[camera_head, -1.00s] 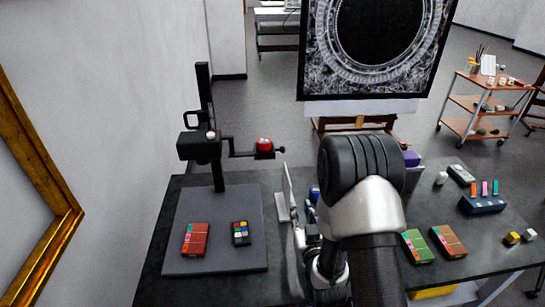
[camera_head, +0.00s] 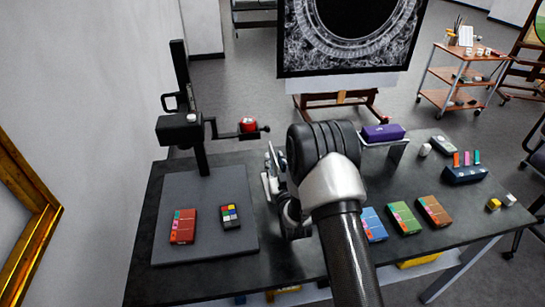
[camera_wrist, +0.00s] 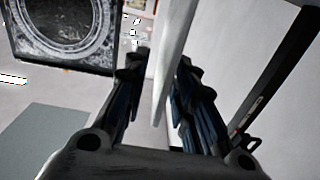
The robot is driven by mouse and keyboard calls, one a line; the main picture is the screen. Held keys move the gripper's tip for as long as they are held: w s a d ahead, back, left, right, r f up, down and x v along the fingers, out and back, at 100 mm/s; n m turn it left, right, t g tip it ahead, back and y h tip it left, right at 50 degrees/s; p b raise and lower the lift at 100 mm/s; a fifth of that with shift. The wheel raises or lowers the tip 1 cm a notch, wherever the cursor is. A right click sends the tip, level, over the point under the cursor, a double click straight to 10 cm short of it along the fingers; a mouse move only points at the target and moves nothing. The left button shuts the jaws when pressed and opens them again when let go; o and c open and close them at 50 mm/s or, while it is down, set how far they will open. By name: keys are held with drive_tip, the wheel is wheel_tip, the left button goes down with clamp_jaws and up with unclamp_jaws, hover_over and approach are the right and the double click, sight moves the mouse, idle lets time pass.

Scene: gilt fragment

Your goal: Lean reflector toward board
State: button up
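The reflector is a thin white panel. It shows nearly edge-on in the head view (camera_head: 271,160), beside the right edge of the grey base board, and in the wrist view (camera_wrist: 170,60). The board (camera_head: 240,250) carries a red box (camera_head: 182,226) and a colour chart (camera_head: 231,216). My gripper (camera_head: 272,185) is low beside the reflector, partly hidden by my arm. In the wrist view its fingers (camera_wrist: 160,75) stand on both sides of the panel, with narrow gaps visible, so it looks open around it. The panel's foot is mostly hidden.
A black stand column (camera_head: 190,100) rises from the board, its arm holding a red piece (camera_head: 248,125). Coloured boxes (camera_head: 403,218) lie on the right of the dark table. A purple block (camera_head: 383,133) is behind my arm. A gold frame (camera_head: 35,240) is at left.

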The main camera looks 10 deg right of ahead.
sight(272, 155)
drive_tip(key=shift+w+a, duration=0.1)
drive_tip(key=shift+w, duration=2)
drive_tip(key=shift+c, duration=0.2)
clamp_jaws()
drive_tip(key=shift+b, duration=0.3)
